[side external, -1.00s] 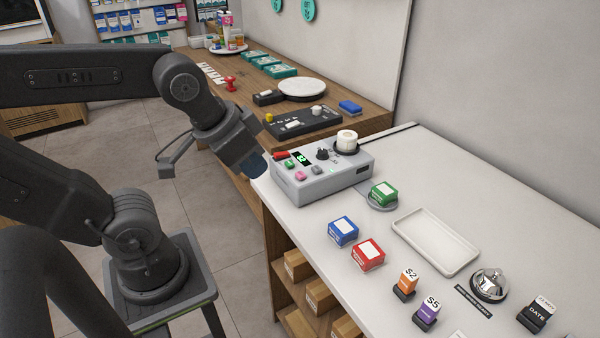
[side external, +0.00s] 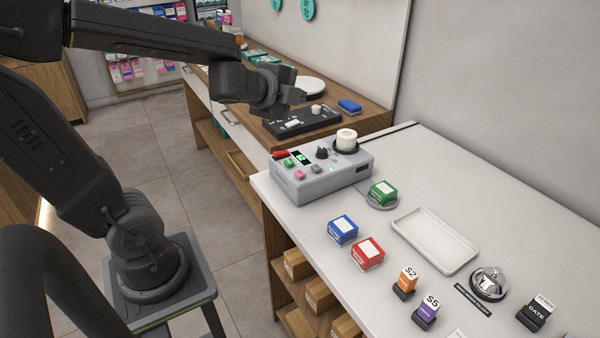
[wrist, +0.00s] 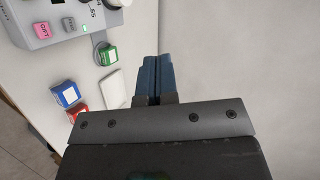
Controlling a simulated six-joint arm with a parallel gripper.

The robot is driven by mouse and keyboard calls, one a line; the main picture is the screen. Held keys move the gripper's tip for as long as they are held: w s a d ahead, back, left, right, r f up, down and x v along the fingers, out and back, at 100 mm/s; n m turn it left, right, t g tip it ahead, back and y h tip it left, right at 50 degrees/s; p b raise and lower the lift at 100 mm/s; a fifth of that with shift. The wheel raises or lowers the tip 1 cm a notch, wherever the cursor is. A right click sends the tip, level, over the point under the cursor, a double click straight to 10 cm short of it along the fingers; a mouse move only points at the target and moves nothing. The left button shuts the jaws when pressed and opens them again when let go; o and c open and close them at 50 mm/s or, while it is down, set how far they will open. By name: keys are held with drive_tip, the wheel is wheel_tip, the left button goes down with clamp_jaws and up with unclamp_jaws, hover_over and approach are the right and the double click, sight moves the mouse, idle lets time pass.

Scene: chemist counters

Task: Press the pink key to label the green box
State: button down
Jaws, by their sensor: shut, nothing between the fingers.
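The label machine (side external: 312,189) is a grey box on the white counter with coloured keys, a black knob, a green display and a white roll on top. Its pink key (side external: 301,174) is at the front; in the wrist view the pink key (wrist: 42,30) shows at upper left. The green box (side external: 384,190) with a white top sits on a round grey pad right of the machine; it also shows in the wrist view (wrist: 108,55). My gripper (side external: 302,96) is raised above and behind the machine, touching nothing. Its blue fingers (wrist: 157,77) are together and empty.
A blue box (side external: 343,230), a red box (side external: 367,254), a white tray (side external: 424,255), a bell (side external: 489,284) and small stamps stand on the counter. Behind, a wooden counter holds a black device (side external: 310,120) and a blue block (side external: 350,106). A wall stands at right.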

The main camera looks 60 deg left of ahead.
drive_tip(key=w+a+f+m+h, duration=0.1)
drive_tip(key=w+f+m+h, duration=0.2)
drive_tip(key=m, duration=0.5)
drive_tip(key=m+g+h, duration=0.4)
drive_tip(key=m, duration=0.5)
hover_over(298, 171)
drive_tip(key=shift+f, duration=2.7)
drive_tip(key=shift+f, duration=4.4)
drive_tip(key=shift+f, duration=0.1)
drive_tip(key=shift+f, duration=0.35)
